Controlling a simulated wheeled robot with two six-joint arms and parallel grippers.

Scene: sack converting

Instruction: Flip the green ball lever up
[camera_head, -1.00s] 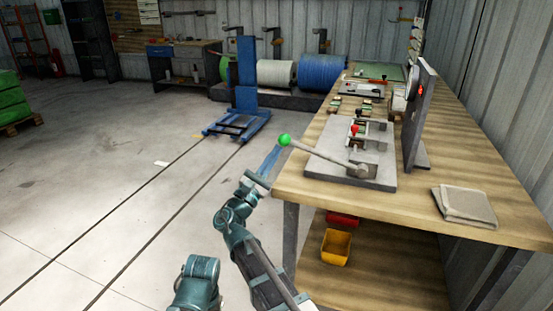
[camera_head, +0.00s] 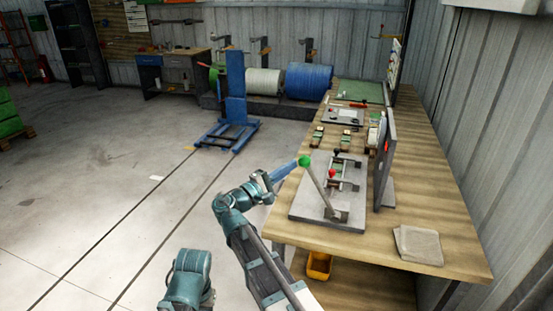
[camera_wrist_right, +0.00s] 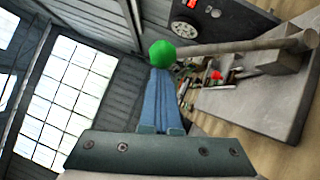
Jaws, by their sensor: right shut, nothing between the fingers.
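The green ball (camera_head: 305,161) tops a metal lever (camera_head: 318,187) hinged on a grey plate (camera_head: 298,208) on the workbench. The lever slants upward, with its ball end leaning left of the hinge. My right gripper (camera_head: 290,168) is shut and empty, its blue fingers pointing at the ball from the left. In the right wrist view, the ball (camera_wrist_right: 162,53) sits right at the fingertips (camera_wrist_right: 161,74); whether they touch is unclear. The lever (camera_wrist_right: 240,46) runs right from it to its bracket. My left gripper is not in view.
An upright dark panel (camera_head: 385,165) stands right of the plate. Red-knobbed clamps (camera_head: 333,173) sit just behind the lever. A folded cloth (camera_head: 418,245) lies on the bench (camera_head: 445,220) at front right. The floor (camera_head: 90,190) on the left is open.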

